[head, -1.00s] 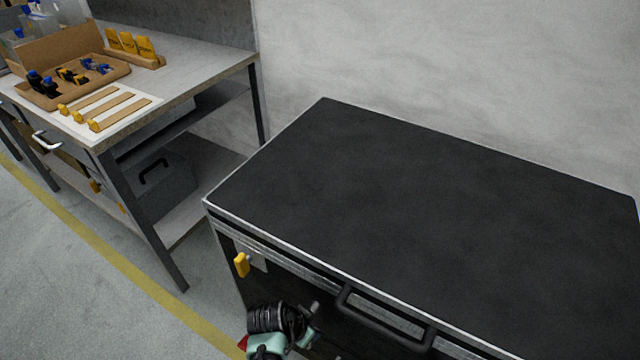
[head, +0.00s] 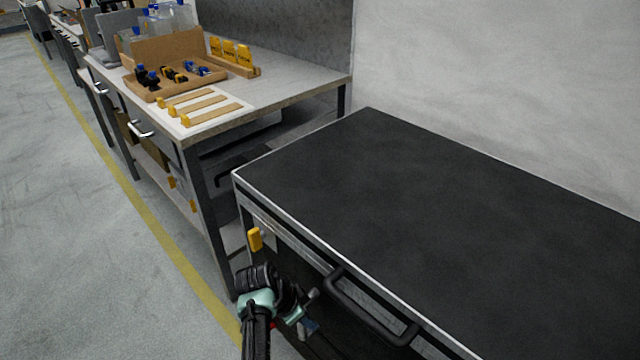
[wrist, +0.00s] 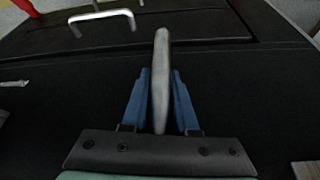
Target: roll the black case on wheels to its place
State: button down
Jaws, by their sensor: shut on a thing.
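The black case (head: 450,205) has a flat dark top with a pale metal edge and fills the lower right of the head view. A black bar handle (head: 372,308) and a yellow latch (head: 255,239) sit on its front side. My gripper (head: 311,327) is low at that front side, left of the bar handle. In the wrist view its blue fingers (wrist: 161,100) are shut on an upright grey grip bar (wrist: 161,60) on the case's dark face. A second, pale handle (wrist: 103,18) shows beyond it. The case's wheels are out of view.
A workbench (head: 285,88) with a cardboard tray (head: 175,80) and yellow-tipped strips stands left of the case, its near corner close to it. A grey wall (head: 500,80) runs behind. A yellow floor line (head: 150,220) passes along the bench; the floor left of it is clear.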

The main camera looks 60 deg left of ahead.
jog(key=shift+s+a+b, duration=0.2)
jog(key=shift+a+b, duration=0.05)
jog(key=shift+a, duration=0.4)
jog(key=shift+s+a+b, duration=0.2)
jog(key=shift+a+b, duration=0.05)
jog(key=shift+a, duration=0.35)
jog(key=c, duration=0.7)
grip_release()
jog(key=p+v, duration=0.4)
jog(key=v, duration=0.9)
jog(key=shift+w+p, duration=0.1)
jog(key=shift+p, duration=0.25)
